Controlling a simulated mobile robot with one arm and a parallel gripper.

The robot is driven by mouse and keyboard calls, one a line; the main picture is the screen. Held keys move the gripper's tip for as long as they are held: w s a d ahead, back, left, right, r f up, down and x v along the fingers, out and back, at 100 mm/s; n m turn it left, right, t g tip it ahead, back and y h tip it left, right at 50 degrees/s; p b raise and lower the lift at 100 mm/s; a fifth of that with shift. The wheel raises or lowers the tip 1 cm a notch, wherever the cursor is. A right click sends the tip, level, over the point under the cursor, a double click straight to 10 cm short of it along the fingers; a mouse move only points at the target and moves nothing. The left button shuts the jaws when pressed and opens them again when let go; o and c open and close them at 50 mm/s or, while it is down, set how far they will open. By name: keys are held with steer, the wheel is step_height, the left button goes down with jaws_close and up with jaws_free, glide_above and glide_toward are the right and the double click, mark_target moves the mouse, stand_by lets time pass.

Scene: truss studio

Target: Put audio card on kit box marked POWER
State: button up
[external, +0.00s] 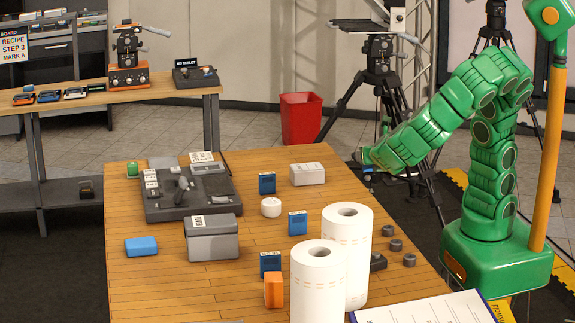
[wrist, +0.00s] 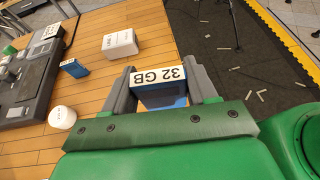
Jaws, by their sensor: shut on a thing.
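My gripper (external: 366,168) is out past the table's right edge at the far end. In the wrist view it is shut on a blue card (wrist: 160,97) with a white label reading "32 GB", upside down.
A dark grey tray (external: 160,213) lies at the back left of the wooden table (external: 150,290). A white box (external: 307,174), a round white tub (external: 271,207) and two tall paper rolls (external: 318,285) stand around. Blue (external: 141,246) and orange (external: 273,290) blocks lie nearer.

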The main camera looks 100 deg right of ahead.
steer(key=shift+s+r, duration=0.1)
steer(key=w+a+r+n+t, duration=0.25)
steer(key=w+a, duration=0.25)
steer(key=w, duration=0.6)
steer(key=w+a+r+n+t+y, duration=0.15)
steer(key=w+a+r, duration=0.25)
steer(key=w, duration=0.7)
steer(key=w+a+r+n+t+h, duration=0.15)
steer(key=w+a+r, duration=0.3)
steer(key=w, duration=0.65)
steer(key=y, duration=0.1)
glide_above(209, 220)
steer(key=s, duration=0.1)
steer(key=shift+t, duration=0.35)
steer(key=f, duration=0.9)
steer(key=shift+s+f, duration=0.15)
steer(key=shift+s, duration=0.05)
steer(key=shift+w+f, duration=0.6)
steer(key=shift+f, duration=1.65)
steer(key=shift+f, duration=0.15)
steer(key=o, duration=1)
